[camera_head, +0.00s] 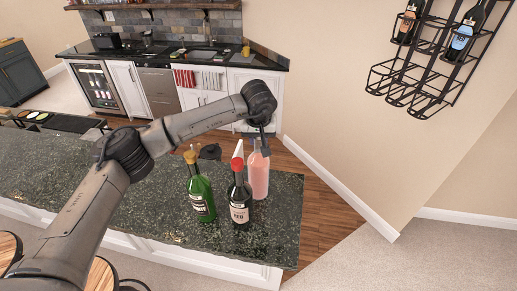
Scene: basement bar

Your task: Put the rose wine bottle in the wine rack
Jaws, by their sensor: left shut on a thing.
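The rose wine bottle (259,178), pink and clear, stands upright at the right end of the dark stone counter. My left gripper (263,143) reaches down from above and is shut on the bottle's top. Its fingers are small and partly hard to make out. I cannot tell whether the bottle's base touches the counter. The black wire wine rack (397,88) hangs on the wall at upper right. It holds dark bottles in its upper part, and its lower front loops look empty. My right gripper is not in view.
A dark red-capped bottle (239,205) stands just left of the rose bottle, with a green bottle (200,192) further left. The counter (283,222) is clear at its right end. Open floor lies between counter and rack wall.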

